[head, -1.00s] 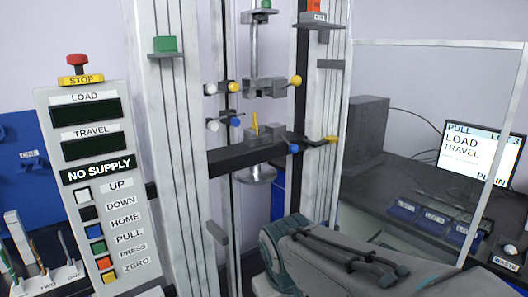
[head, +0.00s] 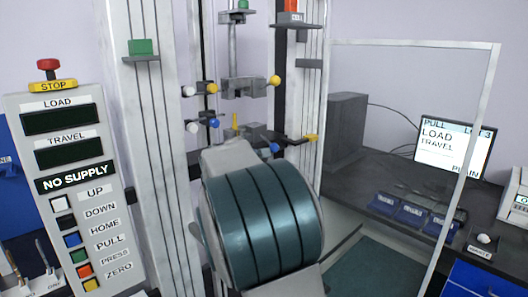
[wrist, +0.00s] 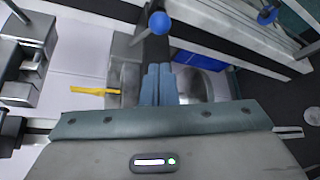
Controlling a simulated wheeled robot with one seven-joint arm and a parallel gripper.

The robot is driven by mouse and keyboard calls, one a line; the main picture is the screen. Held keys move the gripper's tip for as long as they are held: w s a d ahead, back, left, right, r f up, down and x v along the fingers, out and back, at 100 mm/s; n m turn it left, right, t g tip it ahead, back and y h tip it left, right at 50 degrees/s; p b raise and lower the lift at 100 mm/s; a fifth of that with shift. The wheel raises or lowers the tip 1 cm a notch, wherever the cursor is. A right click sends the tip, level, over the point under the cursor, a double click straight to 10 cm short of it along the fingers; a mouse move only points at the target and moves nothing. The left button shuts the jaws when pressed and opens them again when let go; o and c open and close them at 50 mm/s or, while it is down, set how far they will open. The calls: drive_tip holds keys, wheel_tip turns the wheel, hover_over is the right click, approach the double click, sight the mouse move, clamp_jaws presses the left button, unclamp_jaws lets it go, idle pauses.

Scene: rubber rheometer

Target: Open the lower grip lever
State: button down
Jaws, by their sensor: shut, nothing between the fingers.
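The lower grip (head: 252,130) is a grey block on the dark crosshead, partly hidden by my arm in the head view. Blue-knobbed levers stick out at its left (head: 214,123) and right (head: 274,148). A thin yellow piece (head: 235,122) stands up from it. In the wrist view the yellow piece (wrist: 95,90) lies left of my gripper (wrist: 159,70). One blue knob (wrist: 160,22) shows just beyond the fingertips and another (wrist: 267,17) farther right. My gripper is shut and empty, apart from both knobs. My arm hides it in the head view.
The upper grip (head: 243,88), with yellow knobs, hangs above the lower one. White machine columns (head: 155,150) stand on both sides. A control panel (head: 65,190) is at the left, a clear guard frame (head: 410,45) at the right.

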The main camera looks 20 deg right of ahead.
sight(269, 142)
drive_tip(key=p+x, duration=0.3)
drive_tip(key=x, duration=0.7)
drive_tip(key=shift+s+a+r+p, duration=0.1)
drive_tip(key=shift+r+p, duration=0.05)
drive_tip(key=shift+p, duration=0.3)
